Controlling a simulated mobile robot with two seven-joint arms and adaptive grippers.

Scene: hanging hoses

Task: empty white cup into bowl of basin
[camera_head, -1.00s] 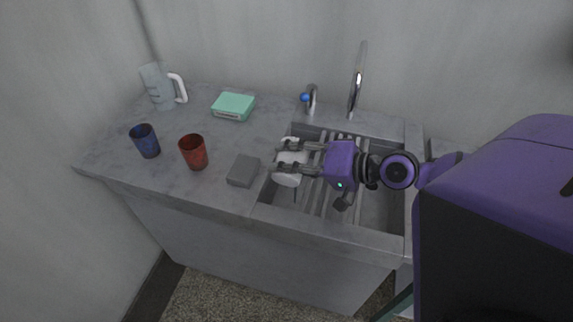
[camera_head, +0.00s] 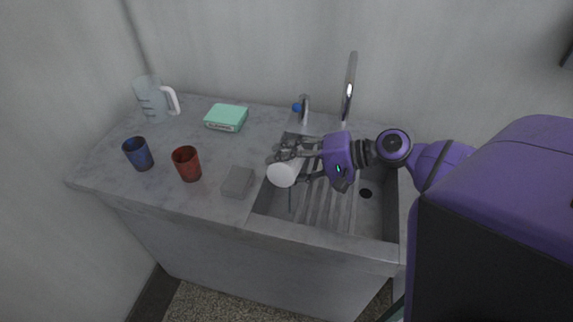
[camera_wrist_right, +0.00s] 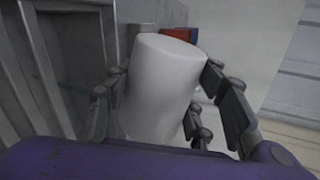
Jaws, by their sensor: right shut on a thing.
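The white cup (camera_head: 283,173) is in my right gripper (camera_head: 292,162), above the left part of the basin (camera_head: 325,232). In the head view the cup is tilted, with a round white end facing the camera. My right gripper's fingers are shut around the cup's sides. The right wrist view shows the cup (camera_wrist_right: 160,85) between the fingers, with a smooth closed end visible; its opening cannot be seen there. The basin has a ribbed part at left and a drain hole (camera_head: 365,193) in its bowl at right. My left gripper is not in view.
A grey block (camera_head: 238,182) sits at the basin's left edge. A red cup (camera_head: 187,164), a blue cup (camera_head: 138,154), a clear jug (camera_head: 152,100) and a green box (camera_head: 226,117) stand on the counter. A tall faucet (camera_head: 348,88) and a smaller blue-tipped tap (camera_head: 304,109) rise behind the basin.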

